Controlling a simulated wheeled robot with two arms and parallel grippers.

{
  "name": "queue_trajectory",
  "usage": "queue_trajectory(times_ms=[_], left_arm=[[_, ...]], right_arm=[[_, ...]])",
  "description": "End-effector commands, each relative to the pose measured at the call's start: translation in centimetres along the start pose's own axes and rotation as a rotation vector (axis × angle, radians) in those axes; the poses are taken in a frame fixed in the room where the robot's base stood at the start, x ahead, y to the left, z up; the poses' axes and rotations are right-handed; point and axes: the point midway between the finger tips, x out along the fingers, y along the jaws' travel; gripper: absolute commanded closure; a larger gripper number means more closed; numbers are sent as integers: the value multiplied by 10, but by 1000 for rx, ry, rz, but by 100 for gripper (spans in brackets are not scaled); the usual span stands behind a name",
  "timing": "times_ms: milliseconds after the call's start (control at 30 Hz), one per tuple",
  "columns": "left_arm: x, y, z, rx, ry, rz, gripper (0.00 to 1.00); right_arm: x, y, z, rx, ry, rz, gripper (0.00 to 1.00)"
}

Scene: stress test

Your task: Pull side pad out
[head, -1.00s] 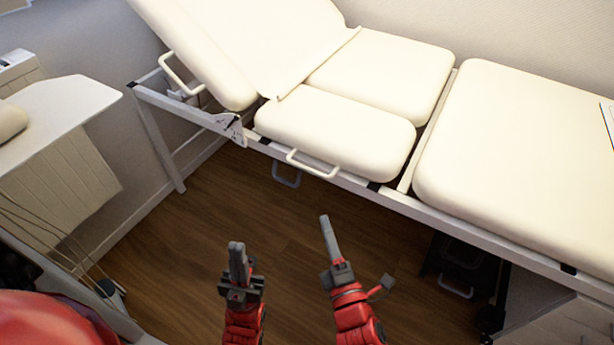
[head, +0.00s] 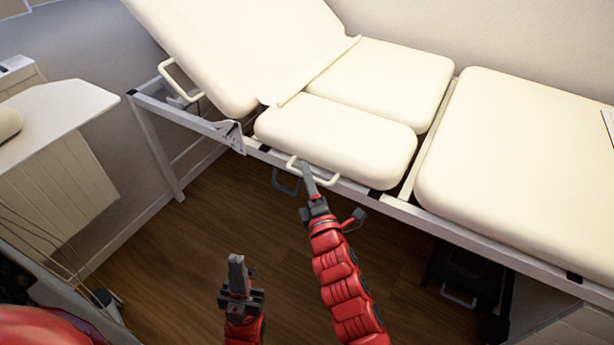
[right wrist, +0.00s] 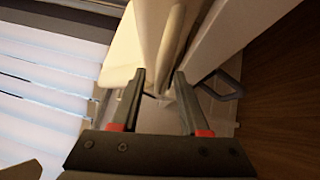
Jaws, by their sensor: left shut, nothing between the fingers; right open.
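The side pad (head: 335,137) is a cream cushion at the front edge of the couch, with a white U-shaped handle (head: 327,182) on its front. My right gripper (head: 304,166) is open with its fingertips at this handle. The fingertips overlap the handle in the head view, so contact cannot be told. In the right wrist view my right gripper (right wrist: 158,75) shows its two fingers apart, with a pale bar and the white frame running beyond them. My left gripper (head: 236,260) is shut and empty, low over the floor, well apart from the pad.
The couch has a raised backrest (head: 240,50), a second pad (head: 382,80) behind the side pad and a long pad (head: 520,150) on the right. A grey handle (head: 285,182) hangs below the white frame. A dark case (head: 460,272) stands under the couch. The floor (head: 190,250) in front is clear.

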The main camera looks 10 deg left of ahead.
Motion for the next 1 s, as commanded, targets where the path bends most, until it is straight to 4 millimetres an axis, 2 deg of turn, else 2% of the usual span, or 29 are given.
queue_trajectory(times_ms=[367,467,633,1000], left_arm=[[-1,0,0,0,0,0,100],[-1,0,0,0,0,0,100],[-1,0,0,0,0,0,100],[-1,0,0,0,0,0,100]], right_arm=[[6,0,0,0,0,-1,55],[6,0,0,0,0,-1,70],[6,0,0,0,0,-1,100],[6,0,0,0,0,-1,100]])
